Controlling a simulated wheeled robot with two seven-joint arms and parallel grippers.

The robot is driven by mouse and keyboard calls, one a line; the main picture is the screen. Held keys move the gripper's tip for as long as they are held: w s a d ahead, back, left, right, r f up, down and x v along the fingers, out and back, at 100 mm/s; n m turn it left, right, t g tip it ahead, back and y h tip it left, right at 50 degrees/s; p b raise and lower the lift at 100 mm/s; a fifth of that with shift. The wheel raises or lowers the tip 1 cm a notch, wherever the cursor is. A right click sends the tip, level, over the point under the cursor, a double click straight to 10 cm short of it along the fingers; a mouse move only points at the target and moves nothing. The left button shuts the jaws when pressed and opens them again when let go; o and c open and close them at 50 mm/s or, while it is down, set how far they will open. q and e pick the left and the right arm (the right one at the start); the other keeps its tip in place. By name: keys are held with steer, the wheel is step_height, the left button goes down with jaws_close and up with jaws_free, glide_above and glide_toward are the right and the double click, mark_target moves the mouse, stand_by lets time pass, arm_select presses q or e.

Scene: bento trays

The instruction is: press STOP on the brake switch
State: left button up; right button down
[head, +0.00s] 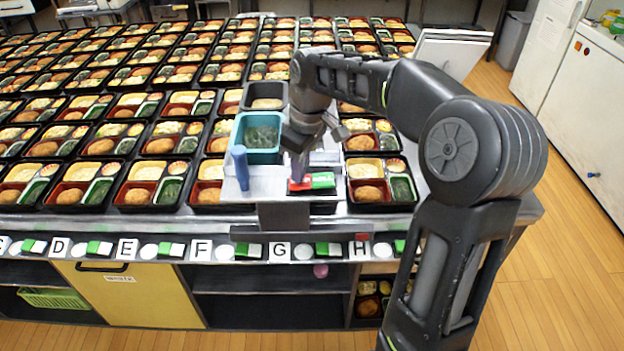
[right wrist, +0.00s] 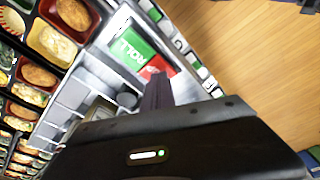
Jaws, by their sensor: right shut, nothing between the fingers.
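The brake switch is a small plate with a red half (head: 298,186) and a green half (head: 322,180), on a pale panel at the front of the table. In the right wrist view the green half (right wrist: 133,47) reads ROLL, and the red half (right wrist: 155,67) is partly hidden by my fingers. My right gripper (head: 299,177) points down, shut and empty, with its fingertips at the red half. In the right wrist view the shut fingers (right wrist: 157,90) end at the edge of the red half. I cannot tell whether they touch it. My left gripper is not in view.
A blue upright handle (head: 240,168) stands left of the switch. A teal bin (head: 247,155) with food sits behind it. Rows of black bento trays (head: 136,208) fill the table. Lettered labels (head: 200,251) line the front edge. Open wooden floor (head: 570,280) lies to the right.

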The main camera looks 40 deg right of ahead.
step_height(320, 180, up, 7)
steer(key=p, duration=0.5)
steer(key=shift+p, duration=0.4)
stand_by(0.4)
